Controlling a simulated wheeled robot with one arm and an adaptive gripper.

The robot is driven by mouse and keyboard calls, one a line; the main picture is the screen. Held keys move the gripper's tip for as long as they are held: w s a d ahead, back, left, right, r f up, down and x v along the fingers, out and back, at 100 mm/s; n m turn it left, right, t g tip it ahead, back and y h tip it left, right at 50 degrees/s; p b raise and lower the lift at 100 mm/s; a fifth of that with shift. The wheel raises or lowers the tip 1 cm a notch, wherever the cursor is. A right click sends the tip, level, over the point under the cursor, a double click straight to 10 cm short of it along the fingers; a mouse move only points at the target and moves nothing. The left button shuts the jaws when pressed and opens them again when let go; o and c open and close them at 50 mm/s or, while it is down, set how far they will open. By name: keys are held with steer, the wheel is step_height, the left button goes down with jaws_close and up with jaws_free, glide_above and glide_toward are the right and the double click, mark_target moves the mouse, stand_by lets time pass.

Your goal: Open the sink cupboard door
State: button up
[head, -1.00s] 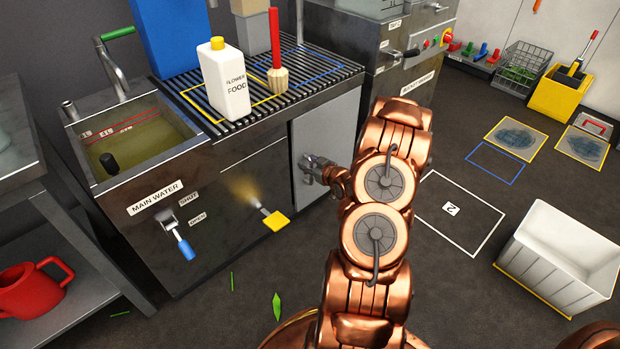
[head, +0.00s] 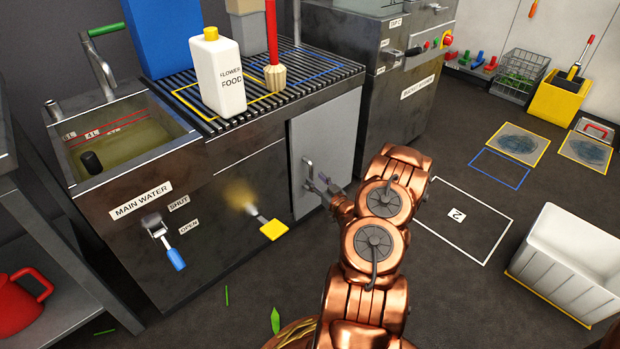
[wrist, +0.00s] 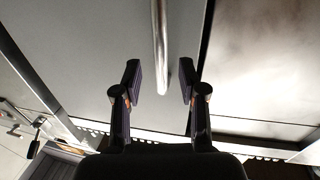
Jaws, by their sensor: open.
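The sink cupboard door (head: 335,140) is a light grey panel in the front of the sink unit, right of the dark front panel. It looks flush or nearly so; I cannot tell if it is slightly ajar. Its upright metal bar handle (head: 307,172) is near the door's left edge. My gripper (head: 320,186) is open, just in front of and to the right of the handle's lower part. In the wrist view, the handle (wrist: 159,45) lines up between the open fingertips of my gripper (wrist: 160,82), touching neither finger.
The main water lever (head: 165,243) and a yellow pedal-like tab (head: 273,229) stick out left of the door. A flower food bottle (head: 220,72) stands on the slatted drainer above. A white crate (head: 565,255) stands at right; floor between is mostly clear.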

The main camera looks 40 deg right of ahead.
mark_target(312, 176)
steer(key=shift+b+x, duration=0.55)
steer(key=shift+x, duration=1.4)
steer(key=shift+a, duration=0.1)
steer(key=shift+c, duration=0.3)
jaws_close()
